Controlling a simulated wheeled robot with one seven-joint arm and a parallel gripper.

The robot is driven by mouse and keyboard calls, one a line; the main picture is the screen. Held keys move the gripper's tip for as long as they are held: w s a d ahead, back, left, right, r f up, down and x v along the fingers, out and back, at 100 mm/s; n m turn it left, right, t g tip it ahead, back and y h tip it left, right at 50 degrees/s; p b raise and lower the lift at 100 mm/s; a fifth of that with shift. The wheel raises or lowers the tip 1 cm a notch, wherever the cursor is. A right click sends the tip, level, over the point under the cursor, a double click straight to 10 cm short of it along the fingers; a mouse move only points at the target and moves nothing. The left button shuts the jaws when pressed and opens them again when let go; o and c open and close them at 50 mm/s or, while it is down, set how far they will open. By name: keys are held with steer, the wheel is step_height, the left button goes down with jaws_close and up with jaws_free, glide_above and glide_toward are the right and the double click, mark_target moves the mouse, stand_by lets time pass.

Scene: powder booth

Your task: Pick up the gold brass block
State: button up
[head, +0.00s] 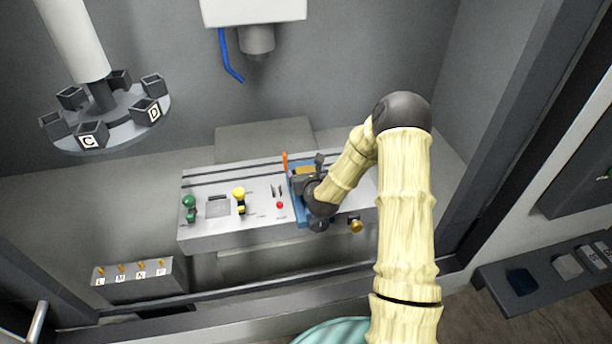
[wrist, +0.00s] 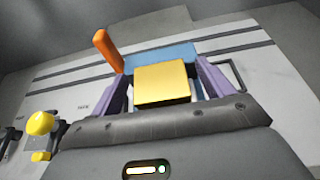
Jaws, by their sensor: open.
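The gold brass block (wrist: 162,84) sits in front of a blue fixture (wrist: 160,56) in the wrist view, between the two purple fingers of my gripper (wrist: 165,85). The fingers stand apart on its left and right; I cannot tell whether either touches it. In the head view the block (head: 305,170) shows as a small gold patch on the blue fixture (head: 297,205) on the grey panel. My gripper (head: 308,180) is open over the fixture there, and my dark wrist hides part of it.
An orange lever (head: 285,161) stands left of the block. The panel (head: 228,232) also carries a yellow knob (head: 239,194), a green knob (head: 189,202) and a red button (head: 280,205). A brass knob (head: 356,225) is on its front. A carousel (head: 120,130) with cups hangs at upper left.

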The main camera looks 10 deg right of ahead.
stand_by(0.4)
steer(key=c, duration=1.3)
steer(key=shift+o, duration=0.2)
steer(key=shift+r, duration=0.1)
step_height(320, 180, up, 10)
steer(key=b, duration=0.2)
steer(key=shift+b, duration=0.3)
